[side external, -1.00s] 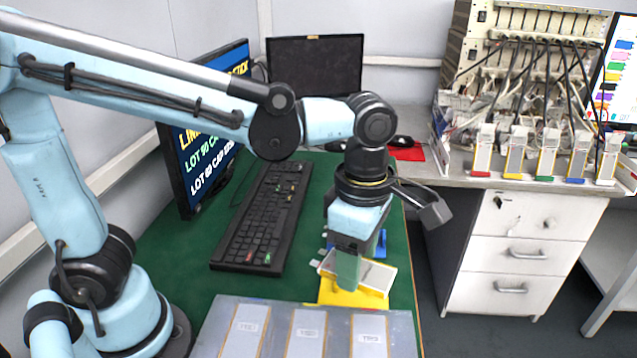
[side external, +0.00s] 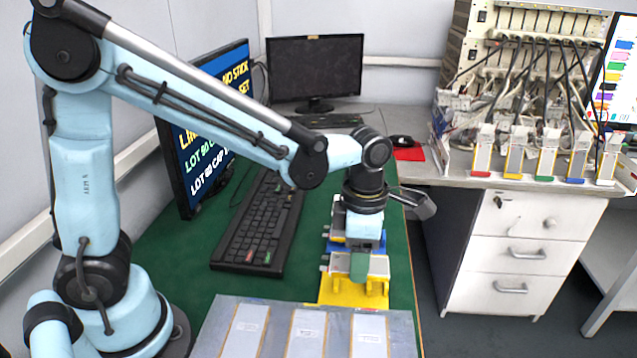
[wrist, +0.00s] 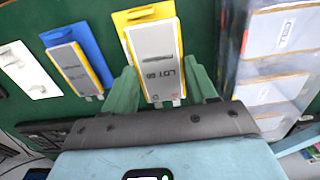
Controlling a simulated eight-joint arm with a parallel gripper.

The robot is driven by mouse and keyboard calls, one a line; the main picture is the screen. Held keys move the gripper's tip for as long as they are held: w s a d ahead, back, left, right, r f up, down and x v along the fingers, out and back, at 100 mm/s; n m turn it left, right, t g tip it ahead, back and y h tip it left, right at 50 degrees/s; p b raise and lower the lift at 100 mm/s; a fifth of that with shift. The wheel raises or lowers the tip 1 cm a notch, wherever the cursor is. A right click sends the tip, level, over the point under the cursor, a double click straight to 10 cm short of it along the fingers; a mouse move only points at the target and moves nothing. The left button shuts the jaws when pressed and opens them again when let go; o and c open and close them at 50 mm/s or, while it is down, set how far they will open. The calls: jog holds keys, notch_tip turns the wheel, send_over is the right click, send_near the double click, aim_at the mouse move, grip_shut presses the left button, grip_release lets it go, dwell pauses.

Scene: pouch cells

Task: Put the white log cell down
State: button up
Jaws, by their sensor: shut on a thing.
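A grey-white pouch cell (wrist: 158,62) with thin yellow edges and an upside-down label, apparently "LOT" and a number, sits between the green fingers of my gripper (wrist: 165,92). The gripper is shut on it. In the side view, the cell (side external: 378,265) lies level, directly over the yellow stand (side external: 350,294), lined up with it. I cannot tell whether it rests fully on the stand. My gripper (side external: 359,267) points down, and its finger hides the cell's middle. The yellow stand also shows behind the cell in the wrist view (wrist: 145,14).
A blue stand (wrist: 58,38) holding another cell (wrist: 75,68) is beside the yellow one, with a white stand (wrist: 28,70) beyond. A grey tray (side external: 278,308) with several labelled cells lies in front. A keyboard (side external: 258,225) lies to the left on the green mat.

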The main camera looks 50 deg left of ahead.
jog(key=shift+w+a+f, duration=0.45)
jog(key=shift+w+a, duration=0.05)
jog(key=shift+f, duration=2)
jog(key=o, duration=1)
jog(key=shift+r, duration=0.15)
